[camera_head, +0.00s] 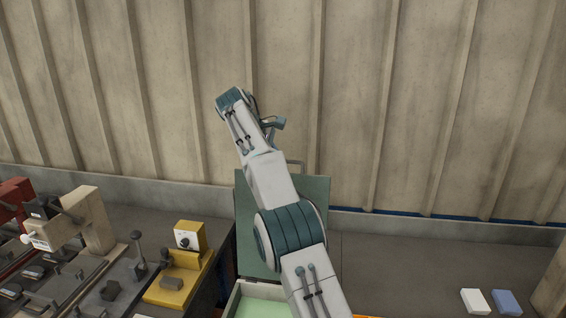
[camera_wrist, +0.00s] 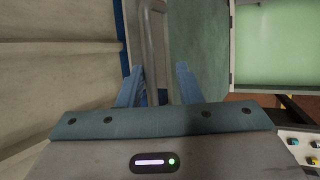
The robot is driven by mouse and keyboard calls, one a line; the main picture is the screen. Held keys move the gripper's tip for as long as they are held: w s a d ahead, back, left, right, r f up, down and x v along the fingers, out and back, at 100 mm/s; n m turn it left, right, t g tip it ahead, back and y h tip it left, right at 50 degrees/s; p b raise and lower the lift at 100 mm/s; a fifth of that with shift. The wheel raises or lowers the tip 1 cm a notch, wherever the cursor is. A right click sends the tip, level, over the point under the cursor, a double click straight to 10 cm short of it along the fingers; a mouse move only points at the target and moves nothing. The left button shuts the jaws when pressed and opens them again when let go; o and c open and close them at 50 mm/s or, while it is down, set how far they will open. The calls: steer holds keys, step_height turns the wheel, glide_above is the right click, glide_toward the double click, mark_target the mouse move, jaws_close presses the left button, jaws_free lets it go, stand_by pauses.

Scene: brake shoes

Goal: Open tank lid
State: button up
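The tank lid (camera_head: 259,222) is a dark green panel standing raised, roughly upright, behind the tank. The tank (camera_head: 236,299) is open below it, and its pale green inside shows. In the wrist view the lid (camera_wrist: 203,50) is in the middle and the open tank (camera_wrist: 232,50) is at the right. The lid's grey bar handle (camera_wrist: 153,45) runs down between my gripper's (camera_wrist: 161,70) two blue fingers. The fingers are apart, with a visible gap beside the handle. In the head view my arm hides most of my gripper and part of the lid.
A ribbed wall (camera_head: 420,110) stands close behind the lid. At left are a yellow device (camera_head: 185,265) and a beige clamp-like machine (camera_head: 88,222). A white block (camera_head: 475,301) and a blue block (camera_head: 507,302) lie at right. The counter between them and the tank is mostly clear.

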steer(key=s+a+b, duration=0.1)
steer(key=s+a, duration=0.4)
steer(key=a, duration=0.3)
steer(key=shift+s+a+r, duration=0.2)
steer(key=shift+a+r, duration=0.1)
steer(key=shift+a, duration=0.1)
steer(key=s+d+m+y+b, duration=0.25)
steer(key=s+d+m, duration=0.35)
steer(key=s+d, duration=0.85)
steer(key=s+d+f+m+y, duration=0.1)
steer(key=s+f+m, duration=0.3)
steer(key=s+f, duration=0.4)
steer(key=s+d+f+m+y+b, duration=0.1)
steer(key=s+d+f+m+y, duration=0.1)
steer(key=s+f, duration=0.7)
steer(key=s+d+m, duration=0.1)
steer(key=s+m, duration=0.1)
steer(key=s, duration=0.5)
steer(key=shift+d+f+b, duration=0.25)
steer(key=shift+b, duration=0.05)
